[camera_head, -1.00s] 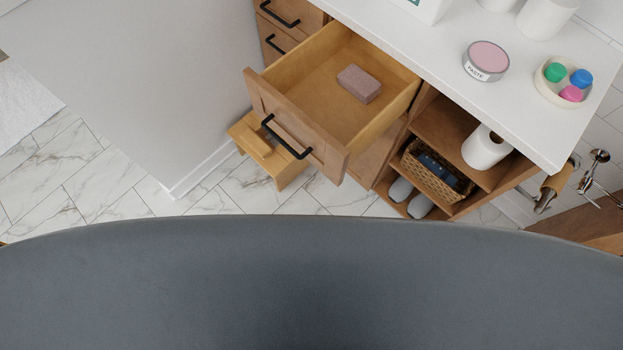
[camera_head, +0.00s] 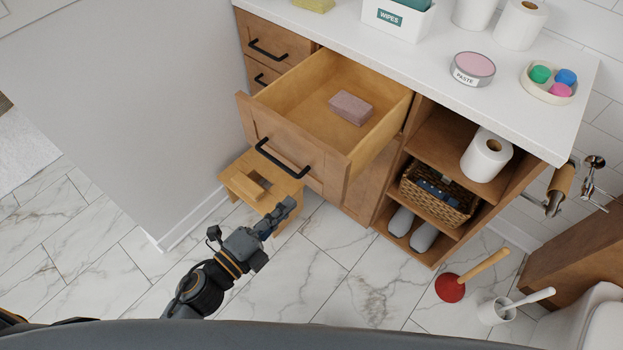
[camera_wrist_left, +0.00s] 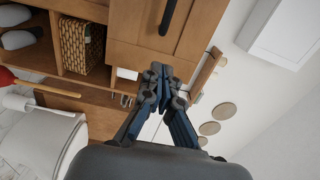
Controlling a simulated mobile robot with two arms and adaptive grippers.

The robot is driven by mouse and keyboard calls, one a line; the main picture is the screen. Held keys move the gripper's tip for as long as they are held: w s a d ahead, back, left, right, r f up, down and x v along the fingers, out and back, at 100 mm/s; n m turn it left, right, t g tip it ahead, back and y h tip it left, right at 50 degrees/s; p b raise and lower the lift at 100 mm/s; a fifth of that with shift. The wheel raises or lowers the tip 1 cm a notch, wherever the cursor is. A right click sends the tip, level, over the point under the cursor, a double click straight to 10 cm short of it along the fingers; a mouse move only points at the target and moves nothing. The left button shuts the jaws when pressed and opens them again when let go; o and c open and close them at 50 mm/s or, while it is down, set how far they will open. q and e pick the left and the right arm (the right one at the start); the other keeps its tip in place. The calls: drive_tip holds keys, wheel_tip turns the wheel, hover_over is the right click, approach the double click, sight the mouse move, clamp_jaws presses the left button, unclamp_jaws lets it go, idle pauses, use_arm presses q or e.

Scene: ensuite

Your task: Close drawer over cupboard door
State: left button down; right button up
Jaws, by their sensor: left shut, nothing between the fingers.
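The wooden drawer (camera_head: 330,85) is pulled well out from under the white counter, with a mauve block (camera_head: 351,108) lying inside. Its front (camera_head: 330,180) carries a black bar handle (camera_head: 283,160). The cupboard door (camera_head: 372,185) below is mostly hidden by the drawer. My left gripper (camera_head: 284,212) is shut and empty, in front of and below the drawer front, apart from the handle in the picture. In the left wrist view the closed fingers (camera_wrist_left: 160,82) show near a wooden front (camera_wrist_left: 135,35) with a black handle (camera_wrist_left: 167,16). My right gripper is out of view.
A small wooden stool (camera_head: 240,185) stands on the floor under the drawer, close to my left gripper. Open shelves (camera_head: 450,140) with a basket (camera_head: 437,197) are to the right. A grey wall (camera_head: 130,110) bounds the left.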

sight(320, 173)
use_arm(q)
drive_tip(key=p+x, duration=0.1)
drive_tip(key=x, duration=0.7)
drive_tip(key=shift+w+d, duration=0.2)
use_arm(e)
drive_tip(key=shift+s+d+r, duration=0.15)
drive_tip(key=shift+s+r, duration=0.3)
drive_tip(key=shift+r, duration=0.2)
